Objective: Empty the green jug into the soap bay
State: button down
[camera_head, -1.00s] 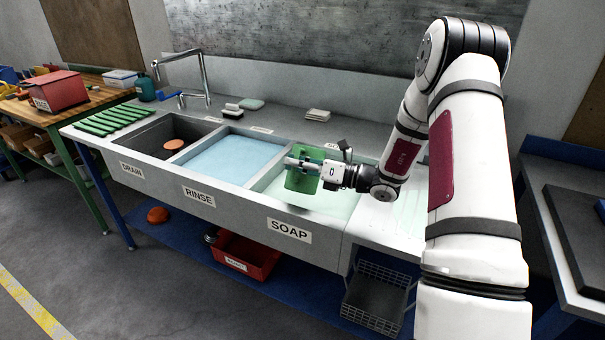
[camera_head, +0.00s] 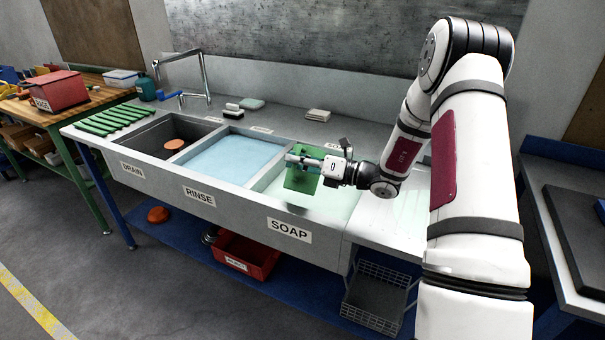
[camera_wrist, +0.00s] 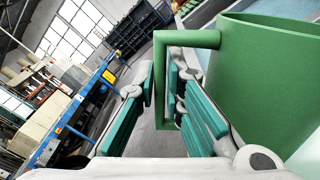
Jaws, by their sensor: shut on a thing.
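The green jug (camera_head: 301,181) hangs over the soap bay (camera_head: 335,201), the right-hand basin with pale green liquid, labelled SOAP. My gripper (camera_head: 312,163) is shut on the jug's handle. In the wrist view the handle (camera_wrist: 188,38) passes between the teal finger pads of my gripper (camera_wrist: 176,100), and the jug body (camera_wrist: 262,85) fills the right side. The room behind looks slanted there, so the jug appears tilted. Its contents are hidden, and no stream can be made out.
The rinse bay (camera_head: 228,160) with blue liquid lies left of the soap bay, then the drain bay (camera_head: 160,136) with an orange disc. A tap (camera_head: 200,72) stands behind the drain and rinse side. A sponge (camera_head: 317,115) lies on the back ledge.

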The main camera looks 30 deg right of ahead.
jog(key=shift+d+r, duration=0.1)
jog(key=shift+r, duration=0.05)
jog(key=shift+w+d+r+m, duration=0.1)
jog(key=shift+w+m, duration=0.05)
jog(key=shift+m, duration=0.35)
dwell(1.3)
jog(key=shift+w+d+r+m, duration=0.1)
jog(key=shift+w+d+m, duration=0.2)
jog(key=shift+m, duration=0.3)
jog(key=shift+w+d, duration=0.1)
jog(key=shift+d, duration=0.05)
dwell(1.6)
jog(key=shift+w+d+m, duration=0.2)
jog(key=shift+m, duration=0.4)
jog(key=shift+d, duration=0.1)
dwell(1.8)
jog(key=shift+w+d+r+m, duration=0.1)
jog(key=shift+w+d+m, duration=0.25)
jog(key=shift+m, duration=0.25)
